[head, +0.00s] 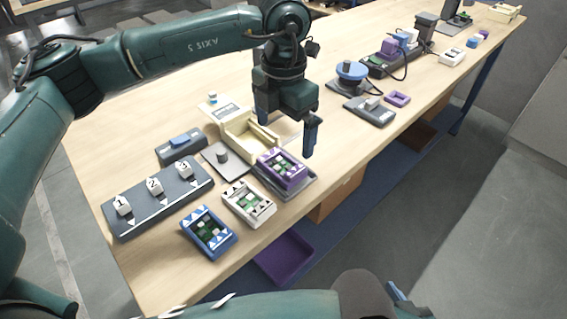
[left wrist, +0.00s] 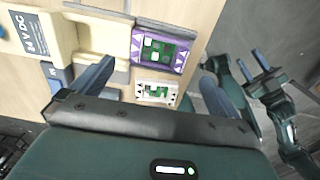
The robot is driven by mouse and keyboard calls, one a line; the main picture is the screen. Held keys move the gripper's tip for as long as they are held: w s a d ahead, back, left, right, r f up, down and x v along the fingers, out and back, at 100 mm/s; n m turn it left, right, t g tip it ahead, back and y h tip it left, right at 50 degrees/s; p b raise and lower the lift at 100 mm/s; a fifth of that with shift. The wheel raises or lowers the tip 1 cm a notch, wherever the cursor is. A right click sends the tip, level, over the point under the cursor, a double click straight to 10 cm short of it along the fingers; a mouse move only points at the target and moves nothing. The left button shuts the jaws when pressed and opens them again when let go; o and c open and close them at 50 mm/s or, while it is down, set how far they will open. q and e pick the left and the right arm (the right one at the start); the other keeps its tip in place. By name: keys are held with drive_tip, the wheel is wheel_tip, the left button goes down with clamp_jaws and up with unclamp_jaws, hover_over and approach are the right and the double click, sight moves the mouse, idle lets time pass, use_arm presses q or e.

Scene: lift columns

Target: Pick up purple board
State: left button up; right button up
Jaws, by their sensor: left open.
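The purple board (head: 283,168) has a green circuit face and lies on a grey tray (head: 300,190) near the table's front edge. In the left wrist view the purple board (left wrist: 163,48) is at the upper middle, beyond the fingertips. My left gripper (head: 287,128) is open and empty, pointing down above and behind the purple board, not touching it. Its two fingers (left wrist: 157,85) stand wide apart in the left wrist view. My right gripper (left wrist: 254,66) shows at the right of that view, away from the board, its two blue fingers apart with nothing between them.
A white board (head: 248,204) and a blue board (head: 208,233) lie left of the purple one. A cream fixture (head: 238,128) stands just behind it. A numbered grey block (head: 158,197) is at left. Table space right of the tray is clear.

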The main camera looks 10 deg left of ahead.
sight(282, 168)
use_arm(q)
drive_tip(key=f+p, duration=0.1)
drive_tip(key=f, duration=0.7)
drive_tip(key=shift+a, duration=0.2)
drive_tip(key=c, duration=0.9)
